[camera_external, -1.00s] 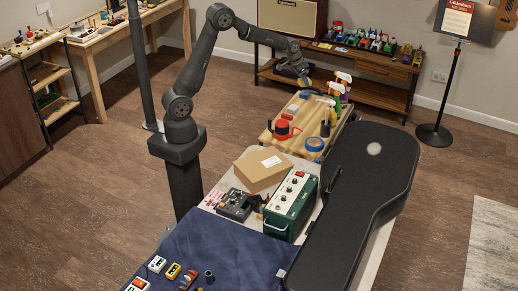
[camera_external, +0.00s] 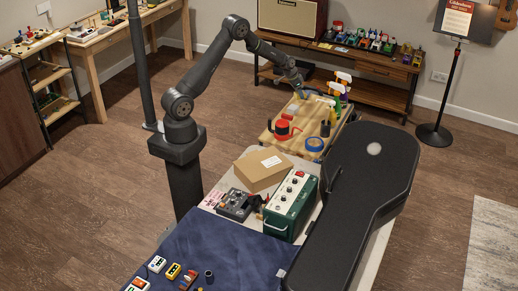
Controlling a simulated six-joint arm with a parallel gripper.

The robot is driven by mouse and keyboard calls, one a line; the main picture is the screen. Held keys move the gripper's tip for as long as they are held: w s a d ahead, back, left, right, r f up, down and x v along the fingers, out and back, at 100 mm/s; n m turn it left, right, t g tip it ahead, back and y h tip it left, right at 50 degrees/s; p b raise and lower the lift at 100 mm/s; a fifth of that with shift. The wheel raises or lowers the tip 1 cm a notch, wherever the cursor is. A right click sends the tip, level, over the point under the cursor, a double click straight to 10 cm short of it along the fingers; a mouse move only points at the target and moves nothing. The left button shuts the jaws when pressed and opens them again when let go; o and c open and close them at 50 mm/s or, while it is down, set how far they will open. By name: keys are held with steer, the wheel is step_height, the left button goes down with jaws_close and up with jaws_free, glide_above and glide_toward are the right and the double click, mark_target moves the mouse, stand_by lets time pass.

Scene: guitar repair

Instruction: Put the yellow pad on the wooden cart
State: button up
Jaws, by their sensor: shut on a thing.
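The wooden cart (camera_external: 309,120) stands beyond the far end of the work table, with its light wooden top showing. I cannot tell whether the pad touches the cart top.
The cart top holds a red and black item (camera_external: 284,129), a blue tape roll (camera_external: 315,144), a dark cylinder (camera_external: 325,129) and spray bottles (camera_external: 341,85). A black guitar case (camera_external: 365,180), a cardboard box (camera_external: 263,168) and a green amplifier (camera_external: 291,205) lie nearer.

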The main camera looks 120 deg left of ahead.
mark_target(298, 104)
steer(key=shift+s+a+f, duration=0.15)
steer(key=shift+a+f, duration=0.15)
steer(key=shift+f, duration=1.9)
steer(key=shift+f, duration=0.1)
steer(key=o, duration=1)
steer(key=shift+c, duration=0.2)
steer(key=v, duration=1.2)
